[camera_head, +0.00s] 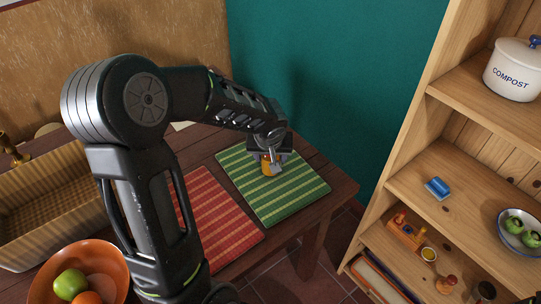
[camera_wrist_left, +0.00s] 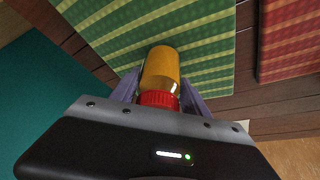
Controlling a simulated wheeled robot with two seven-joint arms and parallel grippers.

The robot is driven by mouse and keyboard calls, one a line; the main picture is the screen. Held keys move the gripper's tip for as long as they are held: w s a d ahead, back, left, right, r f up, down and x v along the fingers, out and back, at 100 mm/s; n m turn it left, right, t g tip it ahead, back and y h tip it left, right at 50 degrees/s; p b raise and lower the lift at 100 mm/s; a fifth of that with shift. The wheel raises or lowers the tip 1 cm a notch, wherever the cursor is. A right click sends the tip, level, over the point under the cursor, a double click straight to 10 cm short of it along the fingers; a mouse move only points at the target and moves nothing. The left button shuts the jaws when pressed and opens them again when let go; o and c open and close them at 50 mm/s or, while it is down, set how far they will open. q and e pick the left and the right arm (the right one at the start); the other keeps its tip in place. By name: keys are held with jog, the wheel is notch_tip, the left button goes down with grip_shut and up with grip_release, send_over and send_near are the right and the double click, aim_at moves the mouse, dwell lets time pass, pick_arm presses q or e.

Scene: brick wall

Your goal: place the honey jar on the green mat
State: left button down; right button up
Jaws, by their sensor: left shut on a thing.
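The honey jar is amber with a red lid. In the left wrist view the honey jar (camera_wrist_left: 162,68) sits between the fingers of my left gripper (camera_wrist_left: 158,92), which is shut on it near the red lid. In the head view the honey jar (camera_head: 268,169) shows below my left gripper (camera_head: 270,160), over the green mat. The green mat (camera_head: 290,198) is striped and lies on the dark wooden table; it also shows in the left wrist view (camera_wrist_left: 215,75). I cannot tell whether the jar's base touches the mat. My right gripper is not in view.
A red striped mat (camera_head: 222,215) lies beside the green mat. A wicker basket (camera_head: 30,215) and an orange bowl (camera_head: 112,262) of fruit are at the left. A wooden shelf (camera_head: 420,185) stands at the right, across a gap. Most of the green mat is bare.

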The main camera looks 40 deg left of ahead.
pick_arm(q)
jog(key=c, duration=0.6)
grip_release()
jog(key=shift+o, duration=0.2)
jog(key=shift+r, duration=0.4)
jog(key=v, duration=1.1)
jog(key=shift+s, duration=0.25)
jog(key=shift+d+r, duration=0.1)
jog(key=shift+d, duration=0.05)
